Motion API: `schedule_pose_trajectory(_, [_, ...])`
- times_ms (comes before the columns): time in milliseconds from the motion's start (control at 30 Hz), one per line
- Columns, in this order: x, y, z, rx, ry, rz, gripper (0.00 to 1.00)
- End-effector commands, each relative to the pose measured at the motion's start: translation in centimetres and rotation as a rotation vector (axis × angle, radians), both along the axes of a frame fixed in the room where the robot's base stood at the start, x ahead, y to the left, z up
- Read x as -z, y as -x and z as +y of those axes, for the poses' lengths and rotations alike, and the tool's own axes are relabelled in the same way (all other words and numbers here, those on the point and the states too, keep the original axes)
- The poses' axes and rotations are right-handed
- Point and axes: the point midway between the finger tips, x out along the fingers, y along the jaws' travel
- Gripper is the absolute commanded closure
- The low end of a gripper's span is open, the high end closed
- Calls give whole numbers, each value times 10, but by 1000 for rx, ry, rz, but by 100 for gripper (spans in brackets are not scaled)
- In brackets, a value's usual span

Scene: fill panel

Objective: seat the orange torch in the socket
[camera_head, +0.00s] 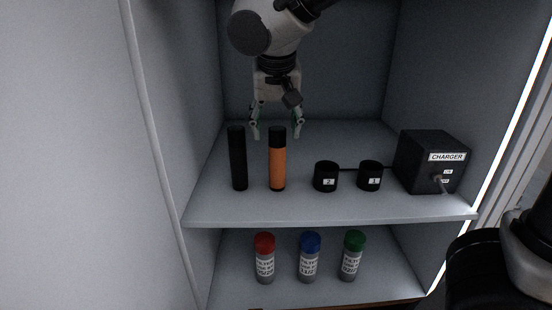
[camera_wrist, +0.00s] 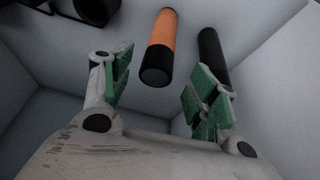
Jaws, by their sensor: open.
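The orange torch (camera_head: 277,160) stands upright on the upper shelf, with an orange body and a black top. It also shows in the wrist view (camera_wrist: 162,42), beyond and between my fingers. My gripper (camera_head: 276,136) is open and empty, above and behind the torch in the head view. In the wrist view my gripper (camera_wrist: 160,80) has its green-padded fingers spread wide. Two black round sockets stand right of the torch: socket 2 (camera_head: 326,177) and socket 1 (camera_head: 369,176). Both look empty, though their insides are dark.
A black torch (camera_head: 238,160) stands close left of the orange one; the wrist view shows it too (camera_wrist: 212,50). A black charger box (camera_head: 432,162) stands at the right. Red-, blue- and green-capped bottles (camera_head: 309,258) stand on the lower shelf. Cabinet walls enclose the sides.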

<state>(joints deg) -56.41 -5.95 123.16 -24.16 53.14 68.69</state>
Motion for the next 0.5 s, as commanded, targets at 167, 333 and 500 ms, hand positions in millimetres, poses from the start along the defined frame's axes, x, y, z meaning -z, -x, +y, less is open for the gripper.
schedule_pose_trajectory(167, [7,-3,-1,48,-18,1,40])
schedule_pose_trajectory(333, [26,-11,-2,50,-18,1,40])
schedule_pose_trajectory(500, [49,-21,-4,51,-17,2,40])
